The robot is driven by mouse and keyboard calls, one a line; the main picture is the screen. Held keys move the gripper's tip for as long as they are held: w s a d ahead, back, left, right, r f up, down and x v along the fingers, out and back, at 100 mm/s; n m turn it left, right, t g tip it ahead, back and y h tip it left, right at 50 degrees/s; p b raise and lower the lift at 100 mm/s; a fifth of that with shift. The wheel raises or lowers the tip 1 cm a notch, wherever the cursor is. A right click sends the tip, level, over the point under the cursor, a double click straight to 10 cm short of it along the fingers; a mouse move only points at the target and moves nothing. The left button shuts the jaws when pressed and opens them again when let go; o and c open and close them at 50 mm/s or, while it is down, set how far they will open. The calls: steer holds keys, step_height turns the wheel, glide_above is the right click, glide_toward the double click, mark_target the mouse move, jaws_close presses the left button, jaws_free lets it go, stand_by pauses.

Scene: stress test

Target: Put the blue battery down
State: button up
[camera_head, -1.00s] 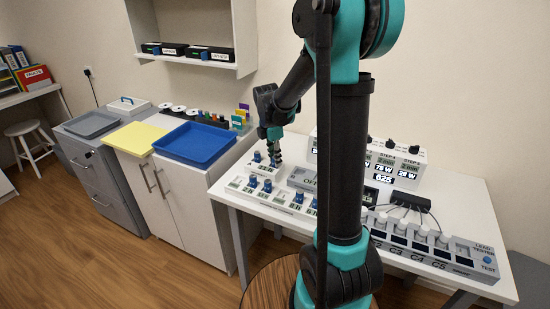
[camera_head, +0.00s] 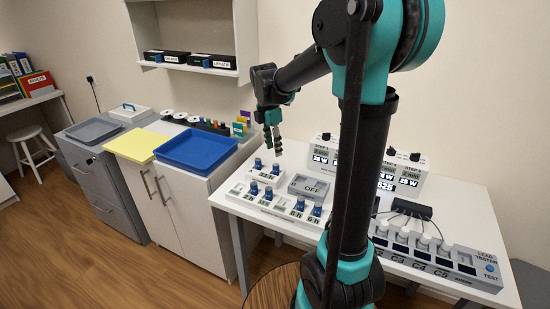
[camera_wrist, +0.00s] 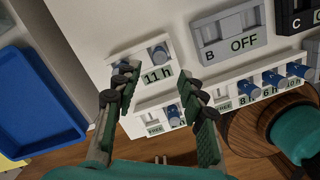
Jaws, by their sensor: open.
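My gripper (camera_head: 273,142) hangs open and empty above the battery holders on the white table. In the wrist view its two fingers (camera_wrist: 160,96) are spread apart with nothing between them. Below it is a small white holder (camera_wrist: 147,80) labelled 11 h, where two blue batteries stand in the head view, a left one (camera_head: 258,164) and a right one (camera_head: 276,170). In the wrist view one battery (camera_wrist: 158,52) shows, and the other is partly hidden by the left finger. Several more blue batteries (camera_head: 299,205) stand in the longer front rack (camera_head: 283,210), which has slots marked FREE in the wrist view.
A grey box (camera_head: 309,187) reading OFF sits right of the small holder. A lead tester (camera_head: 435,262) and a stepped display unit (camera_head: 400,173) stand farther right. A blue tray (camera_head: 196,147) and yellow mat (camera_head: 135,145) lie on the cabinet at left.

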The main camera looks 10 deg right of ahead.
steer(key=shift+s+a+r, duration=0.1)
steer(key=shift+a+r, duration=0.05)
steer(key=shift+r, duration=0.75)
steer(key=shift+a+r, duration=0.1)
steer(key=shift+r, duration=0.75)
